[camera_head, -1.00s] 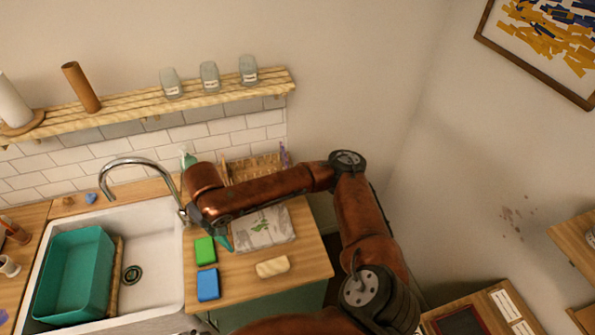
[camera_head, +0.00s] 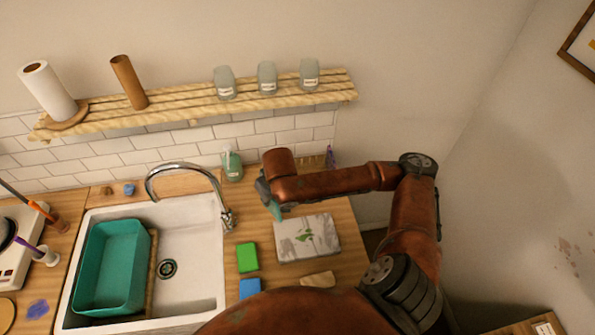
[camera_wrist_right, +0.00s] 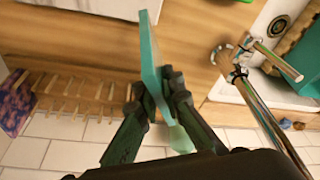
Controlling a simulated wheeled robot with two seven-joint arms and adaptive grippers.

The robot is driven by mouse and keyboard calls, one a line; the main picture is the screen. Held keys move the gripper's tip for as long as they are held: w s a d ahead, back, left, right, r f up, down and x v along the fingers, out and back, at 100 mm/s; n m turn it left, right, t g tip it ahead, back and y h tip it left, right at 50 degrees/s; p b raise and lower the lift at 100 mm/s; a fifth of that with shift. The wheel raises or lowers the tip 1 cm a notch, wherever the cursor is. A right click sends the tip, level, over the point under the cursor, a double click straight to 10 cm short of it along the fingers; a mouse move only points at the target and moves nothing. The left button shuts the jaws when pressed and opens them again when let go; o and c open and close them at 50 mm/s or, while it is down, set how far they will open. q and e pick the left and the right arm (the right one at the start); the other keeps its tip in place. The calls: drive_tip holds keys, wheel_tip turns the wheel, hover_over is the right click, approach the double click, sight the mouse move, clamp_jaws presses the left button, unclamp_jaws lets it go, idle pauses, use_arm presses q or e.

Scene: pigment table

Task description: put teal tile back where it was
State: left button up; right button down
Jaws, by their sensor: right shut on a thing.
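The teal tile (camera_head: 275,211) is in my right gripper (camera_head: 268,194), above the counter behind the folded newspaper. In the right wrist view the tile (camera_wrist_right: 151,65) stands on edge between the two dark fingers of the gripper (camera_wrist_right: 158,92). The fingers are shut on its lower part. A wooden rack with pegs (camera_wrist_right: 85,90) is to the left of the tile in that view, apart from it. A purple tile (camera_wrist_right: 14,106) is at the rack's far left end. In the head view my arm hides most of the rack. My left gripper is not in view.
The newspaper (camera_head: 307,238), green block (camera_head: 247,257) and blue block (camera_head: 250,288) lie on the counter. The tap (camera_head: 226,215) and a soap bottle (camera_head: 232,165) stand left of my gripper. The sink (camera_head: 200,245) holds a teal tub (camera_head: 108,268).

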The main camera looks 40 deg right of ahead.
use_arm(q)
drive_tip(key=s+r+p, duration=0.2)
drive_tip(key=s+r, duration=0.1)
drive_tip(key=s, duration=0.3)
use_arm(e)
drive_tip(key=s+d+r+n+t+y+p, duration=0.1)
drive_tip(key=s+d+r+n+t+p, duration=0.15)
drive_tip(key=s+d, duration=0.75)
drive_tip(key=w+d+p, duration=0.1)
drive_tip(key=w+d, duration=0.4)
drive_tip(key=w, duration=0.4)
drive_tip(key=w+d+p, duration=0.2)
drive_tip(key=w+d, duration=0.3)
drive_tip(key=w, duration=0.4)
drive_tip(key=shift+n+g, duration=0.35)
drive_tip(key=f, duration=0.6)
drive_tip(key=shift+s+a+f, duration=0.1)
drive_tip(key=shift+s+f, duration=0.2)
drive_tip(key=shift+f, duration=0.05)
drive_tip(key=shift+w+d+f+p, duration=0.25)
drive_tip(key=shift+w+f+p, duration=0.05)
drive_tip(key=shift+w+p, duration=0.1)
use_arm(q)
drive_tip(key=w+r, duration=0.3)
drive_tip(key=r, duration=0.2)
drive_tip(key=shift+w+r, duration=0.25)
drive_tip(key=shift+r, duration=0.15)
